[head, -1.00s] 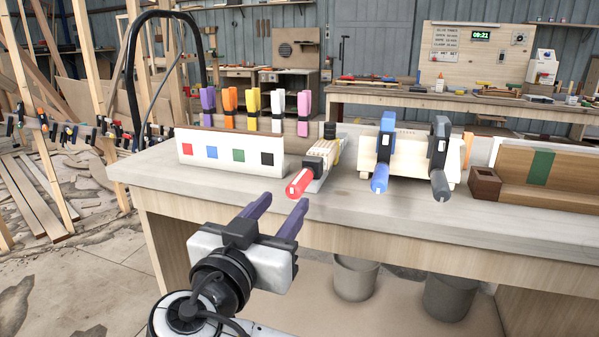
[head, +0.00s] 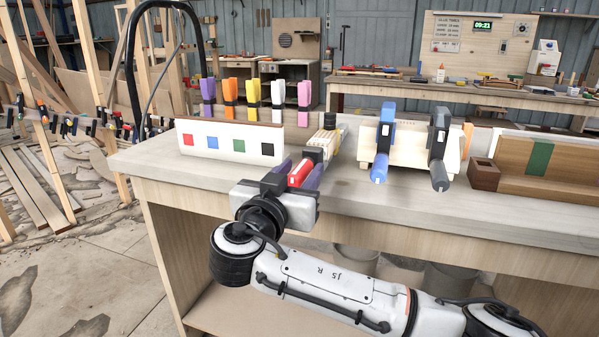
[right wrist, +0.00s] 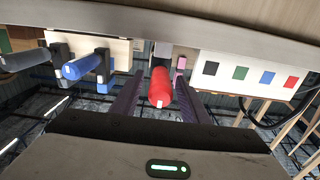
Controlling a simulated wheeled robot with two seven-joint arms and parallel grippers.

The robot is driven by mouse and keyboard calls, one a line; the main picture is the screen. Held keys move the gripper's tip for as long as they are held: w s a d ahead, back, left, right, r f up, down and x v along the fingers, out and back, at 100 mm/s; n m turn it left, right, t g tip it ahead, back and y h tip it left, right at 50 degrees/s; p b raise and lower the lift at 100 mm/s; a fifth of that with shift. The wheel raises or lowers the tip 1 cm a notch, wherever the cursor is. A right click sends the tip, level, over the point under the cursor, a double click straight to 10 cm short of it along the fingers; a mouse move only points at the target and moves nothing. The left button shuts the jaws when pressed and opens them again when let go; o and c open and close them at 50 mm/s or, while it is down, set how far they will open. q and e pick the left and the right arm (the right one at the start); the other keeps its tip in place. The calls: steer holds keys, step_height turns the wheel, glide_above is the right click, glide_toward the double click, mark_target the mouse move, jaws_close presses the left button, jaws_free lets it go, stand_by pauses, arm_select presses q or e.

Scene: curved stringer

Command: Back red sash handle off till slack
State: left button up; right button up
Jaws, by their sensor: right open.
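The red sash handle (head: 301,173) points out over the bench front from a clamp lying on a pale wooden piece (head: 325,142). My right gripper (head: 300,174) is open, with its purple fingers on either side of the red handle. In the right wrist view the red handle (right wrist: 160,87) lies between the two fingers (right wrist: 157,98), and a gap shows beside it. The far end of the clamp is partly hidden in both views. My left gripper is in neither view.
A blue-handled clamp (head: 381,150) and a dark grey-handled clamp (head: 439,150) stand to the right on a pale wooden block. A white board with colored squares (head: 229,142) stands left, with several colored spring clamps behind it. A brown wooden trough (head: 540,170) sits at far right.

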jaws_close()
